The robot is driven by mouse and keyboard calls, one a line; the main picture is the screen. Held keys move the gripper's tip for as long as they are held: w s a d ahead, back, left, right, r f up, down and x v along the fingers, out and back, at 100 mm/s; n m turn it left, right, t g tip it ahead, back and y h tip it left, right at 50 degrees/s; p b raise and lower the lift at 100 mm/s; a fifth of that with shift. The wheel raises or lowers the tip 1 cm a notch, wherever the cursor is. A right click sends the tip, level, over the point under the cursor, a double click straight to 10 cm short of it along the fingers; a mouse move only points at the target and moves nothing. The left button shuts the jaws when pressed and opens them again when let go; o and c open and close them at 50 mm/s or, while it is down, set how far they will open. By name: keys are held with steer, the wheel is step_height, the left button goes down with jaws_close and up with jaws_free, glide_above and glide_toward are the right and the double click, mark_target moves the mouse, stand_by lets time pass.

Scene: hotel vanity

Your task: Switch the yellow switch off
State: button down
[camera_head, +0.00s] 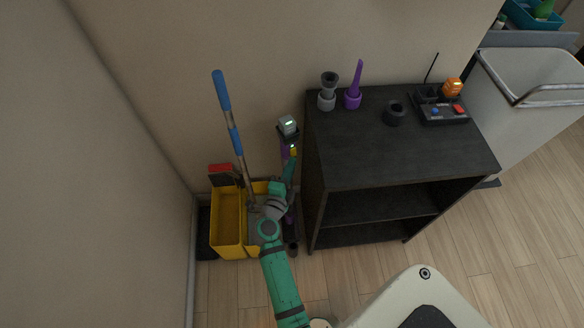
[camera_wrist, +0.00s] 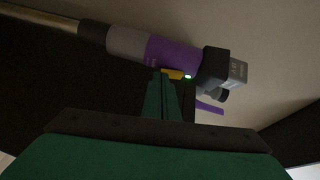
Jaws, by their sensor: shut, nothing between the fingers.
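A purple and grey stick vacuum (camera_head: 286,146) stands upright between the yellow mop bucket and the black shelf. It also crosses the top of the wrist view (camera_wrist: 170,52). The yellow switch (camera_wrist: 174,74) is on the vacuum's body, beside a small lit green light, and shows as a small yellow patch in the head view (camera_head: 293,152). My gripper (camera_head: 291,163) is shut and empty, just below the switch in the head view. In the wrist view its fingertips (camera_wrist: 164,78) overlap the edge of the switch; I cannot tell whether they touch it.
The yellow mop bucket (camera_head: 228,222) with a blue-handled mop (camera_head: 231,125) stands to the left, near the wall. The black shelf (camera_head: 400,150) is close on the right, carrying vacuum attachments and a black device with an orange part (camera_head: 453,86). Floor is clear in front of the shelf.

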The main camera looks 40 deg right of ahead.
steer(key=shift+w+d+f, duration=0.1)
steer(key=shift+w+f, duration=0.55)
steer(key=shift+w, duration=0.1)
steer(key=s+a+f, duration=0.2)
steer(key=s+a, duration=0.6)
steer(key=s, duration=0.1)
steer(key=shift+s+a, duration=0.15)
steer(key=shift+a, duration=0.25)
